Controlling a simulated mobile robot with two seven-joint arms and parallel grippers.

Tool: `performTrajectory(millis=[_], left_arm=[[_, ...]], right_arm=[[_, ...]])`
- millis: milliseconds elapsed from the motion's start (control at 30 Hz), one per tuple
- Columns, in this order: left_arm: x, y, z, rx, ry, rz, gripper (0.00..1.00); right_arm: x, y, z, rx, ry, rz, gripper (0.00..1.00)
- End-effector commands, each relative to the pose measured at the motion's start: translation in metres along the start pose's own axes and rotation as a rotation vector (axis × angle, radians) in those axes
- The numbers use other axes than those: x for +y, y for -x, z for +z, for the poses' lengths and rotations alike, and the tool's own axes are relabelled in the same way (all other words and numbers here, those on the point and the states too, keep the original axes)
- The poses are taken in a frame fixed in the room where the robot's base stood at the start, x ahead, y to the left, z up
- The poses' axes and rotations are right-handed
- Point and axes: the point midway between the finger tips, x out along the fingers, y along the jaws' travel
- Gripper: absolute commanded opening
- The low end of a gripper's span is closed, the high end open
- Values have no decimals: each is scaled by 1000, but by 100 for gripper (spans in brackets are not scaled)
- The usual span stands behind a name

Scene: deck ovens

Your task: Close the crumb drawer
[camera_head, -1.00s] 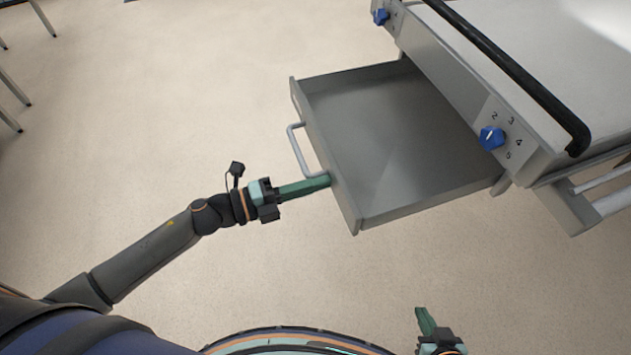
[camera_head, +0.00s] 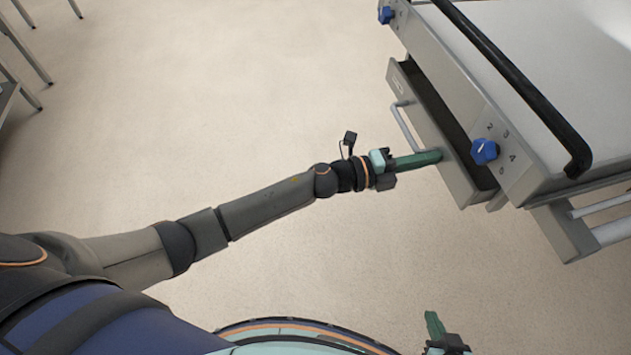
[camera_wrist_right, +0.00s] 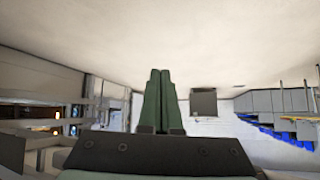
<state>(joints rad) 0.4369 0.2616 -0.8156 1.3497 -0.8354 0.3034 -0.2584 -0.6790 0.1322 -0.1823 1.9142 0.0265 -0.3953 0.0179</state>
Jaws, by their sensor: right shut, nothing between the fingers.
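The grey crumb drawer (camera_head: 467,184) sits under the oven (camera_head: 530,150) in the head view, with only a narrow strip of its inside showing. Its bar handle (camera_head: 405,127) is on the front face. My left gripper (camera_head: 438,157) points right, its green fingers together, and the tips meet the drawer front just below the handle's near end. The handle is not between the fingers. My right gripper (camera_head: 433,323) is low in the head view, away from the drawer. The right wrist view shows its green fingers (camera_wrist_right: 160,98) pressed together and empty.
Blue knobs (camera_head: 485,151) and a black bar (camera_head: 525,85) run along the oven's front above the drawer. Metal table legs (camera_head: 25,45) are at the upper left. The floor between is clear.

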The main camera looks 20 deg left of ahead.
Motion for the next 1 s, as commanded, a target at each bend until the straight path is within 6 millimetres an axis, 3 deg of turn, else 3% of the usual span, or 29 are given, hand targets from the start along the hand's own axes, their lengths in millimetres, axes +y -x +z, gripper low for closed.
performTrajectory(millis=[100,333,1000], left_arm=[[2,-24,0,1,0,-1,0],[2,-49,0,0,1,0,0],[-3,-55,3,-4,-1,-4,0]], right_arm=[[-3,-7,7,-8,0,-7,0],[-10,-10,2,1,1,-22,0],[-10,-12,-3,9,5,-26,0]])
